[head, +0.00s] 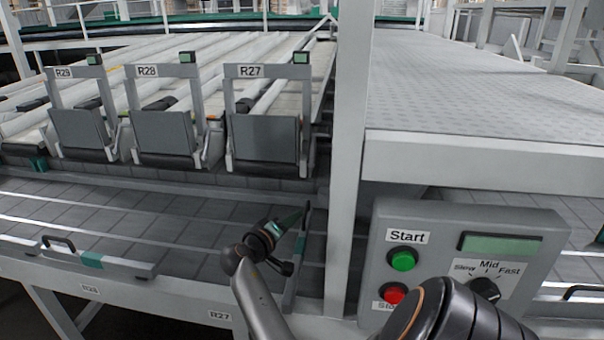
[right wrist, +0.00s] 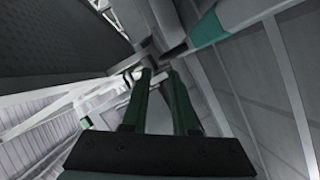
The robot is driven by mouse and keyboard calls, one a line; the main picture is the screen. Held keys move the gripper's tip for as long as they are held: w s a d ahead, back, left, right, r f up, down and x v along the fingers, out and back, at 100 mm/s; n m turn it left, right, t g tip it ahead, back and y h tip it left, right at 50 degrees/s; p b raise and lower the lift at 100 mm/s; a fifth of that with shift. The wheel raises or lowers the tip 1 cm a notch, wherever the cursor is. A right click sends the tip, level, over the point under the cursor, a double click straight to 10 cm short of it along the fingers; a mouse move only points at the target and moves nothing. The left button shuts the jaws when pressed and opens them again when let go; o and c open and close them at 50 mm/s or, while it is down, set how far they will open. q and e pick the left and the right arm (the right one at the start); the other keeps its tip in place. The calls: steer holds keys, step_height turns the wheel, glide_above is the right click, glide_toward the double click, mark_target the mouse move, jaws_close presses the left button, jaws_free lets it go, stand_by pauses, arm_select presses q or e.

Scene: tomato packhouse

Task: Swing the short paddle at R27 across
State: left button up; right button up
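The R27 paddle (head: 291,289) shows in the head view as a narrow grey bar below the R27 lane end, beside the white post, seen nearly end-on and partly hidden by my right arm. In the right wrist view a pale bar with a teal band (right wrist: 207,30) runs to the upper right; it looks like this paddle. My right gripper (head: 300,214) is at the paddle's upper part in the head view. In the right wrist view its two dark green fingers (right wrist: 161,73) are apart, with nothing clearly held between them. My left gripper is out of view.
Another paddle (head: 118,263) with a teal band and black handle lies along the belt's front edge at left. A control box (head: 461,225) with Start button and speed dial stands right of the white post (head: 350,150). Grey lane flaps (head: 265,140) hang above the belt.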

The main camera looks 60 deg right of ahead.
steer(key=shift+p+v, duration=0.3)
steer(key=shift+v, duration=1.5)
